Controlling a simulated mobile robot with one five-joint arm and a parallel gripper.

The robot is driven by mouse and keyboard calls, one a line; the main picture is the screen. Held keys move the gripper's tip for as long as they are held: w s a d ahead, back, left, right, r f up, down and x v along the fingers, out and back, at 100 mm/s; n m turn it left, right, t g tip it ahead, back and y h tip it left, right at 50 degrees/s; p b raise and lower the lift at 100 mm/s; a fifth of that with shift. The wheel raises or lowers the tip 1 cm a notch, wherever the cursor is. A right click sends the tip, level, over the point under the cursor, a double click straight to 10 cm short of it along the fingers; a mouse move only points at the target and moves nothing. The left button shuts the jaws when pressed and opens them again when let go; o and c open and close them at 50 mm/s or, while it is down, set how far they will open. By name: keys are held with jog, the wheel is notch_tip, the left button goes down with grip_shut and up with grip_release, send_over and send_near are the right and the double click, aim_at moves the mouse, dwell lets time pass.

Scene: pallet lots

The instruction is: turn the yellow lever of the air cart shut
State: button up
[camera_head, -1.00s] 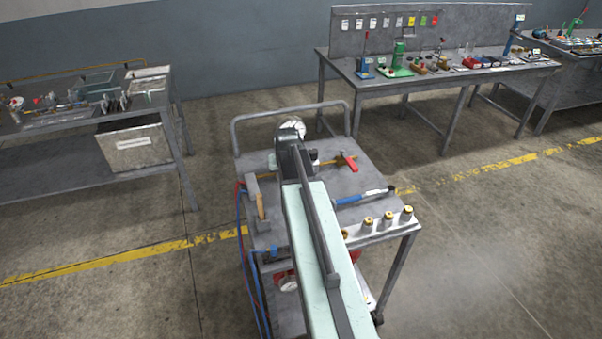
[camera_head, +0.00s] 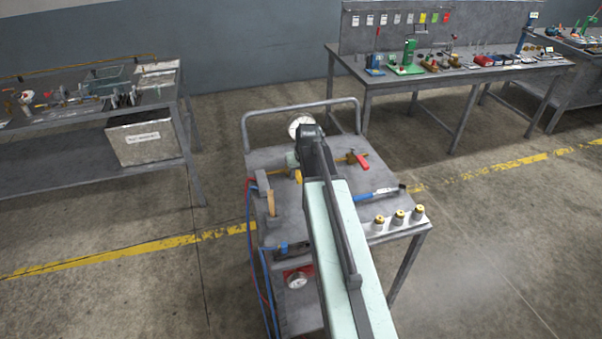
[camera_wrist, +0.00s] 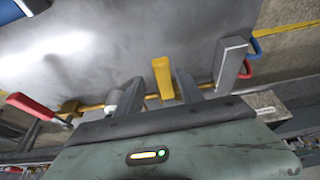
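The air cart (camera_head: 335,215) stands in front of me with a brass pipe along its far side. The yellow lever (camera_wrist: 162,75) stands out from that pipe in the wrist view. In the head view only a little of the yellow lever (camera_head: 298,177) shows beside my arm. My gripper (camera_wrist: 159,88) is open, one finger on each side of the yellow lever, with visible gaps. A red-handled lever (camera_wrist: 32,107) lies farther along the pipe; it also shows in the head view (camera_head: 362,161). The gripper's fingers are hidden in the head view.
A round gauge (camera_head: 299,124) stands at the far edge. Red and blue hoses (camera_head: 249,225) hang at left. Workbenches stand behind.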

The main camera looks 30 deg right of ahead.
jog(key=shift+w+a, duration=0.15)
jog(key=shift+r+p, duration=0.3)
jog(key=p+v, duration=0.6)
jog(key=v, duration=0.1)
jog(key=shift+p, duration=0.3)
jog(key=shift+a, duration=0.1)
